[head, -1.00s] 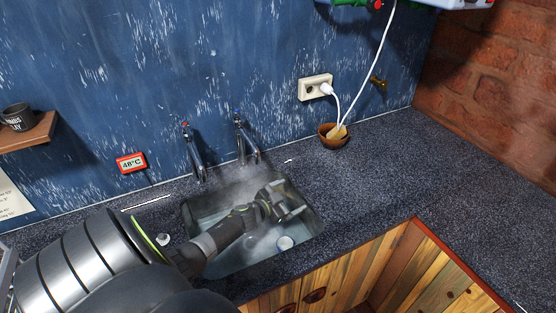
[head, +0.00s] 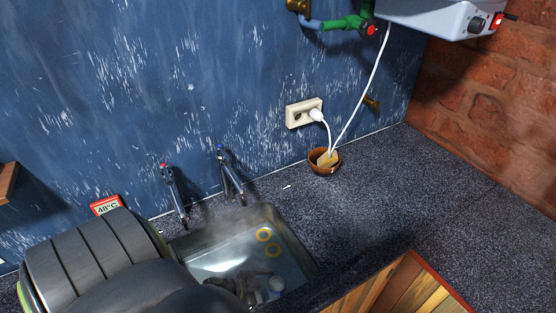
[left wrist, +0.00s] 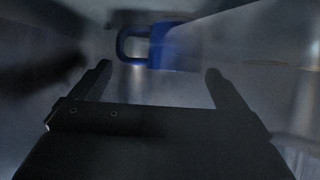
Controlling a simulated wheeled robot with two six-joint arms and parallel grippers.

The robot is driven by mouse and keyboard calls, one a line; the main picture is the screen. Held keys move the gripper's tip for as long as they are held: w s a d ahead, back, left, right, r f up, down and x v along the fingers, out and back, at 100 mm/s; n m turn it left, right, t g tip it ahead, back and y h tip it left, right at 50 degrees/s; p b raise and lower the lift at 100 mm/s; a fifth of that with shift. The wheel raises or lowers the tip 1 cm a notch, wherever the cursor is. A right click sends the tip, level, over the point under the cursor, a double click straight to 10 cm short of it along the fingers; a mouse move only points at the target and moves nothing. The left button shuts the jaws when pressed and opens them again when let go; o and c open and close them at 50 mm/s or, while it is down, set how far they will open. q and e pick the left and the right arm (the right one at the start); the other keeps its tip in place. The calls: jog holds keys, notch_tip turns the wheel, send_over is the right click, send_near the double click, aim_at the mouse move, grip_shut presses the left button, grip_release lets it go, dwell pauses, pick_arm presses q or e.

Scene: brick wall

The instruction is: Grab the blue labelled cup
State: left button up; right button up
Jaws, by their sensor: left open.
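A blue cup (left wrist: 175,46) with a handle on its left side shows at the top middle of the left wrist view, inside the sink. The picture is dim and blurred, and I cannot read a label. My left gripper (left wrist: 158,82) is open, its two fingers pointing towards the cup, with a gap between them and it. In the head view my left gripper (head: 232,286) is a dark shape low in the sink, partly hidden by my arm. A small pale round object (head: 276,285) lies beside it; I cannot tell whether it is the cup.
A brown bowl (head: 324,168) stands on the speckled counter (head: 400,195), which is otherwise clear to the right.

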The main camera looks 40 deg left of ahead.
aim_at(282, 288)
pick_arm(q)
jog(key=b+x, duration=0.2)
jog(key=x, duration=0.2)
jog(key=shift+s+f, duration=0.15)
jog(key=shift+f, duration=0.1)
jog(key=shift+w+d+f, duration=0.1)
jog(key=shift+w+f, duration=0.05)
jog(key=shift+w, duration=0.3)
jog(key=c, duration=0.7)
jog(key=shift+c, duration=0.2)
pick_arm(e)
jog(key=f, duration=0.2)
jog(key=shift+w+a+f, duration=0.35)
jog(key=shift+w+a, duration=0.05)
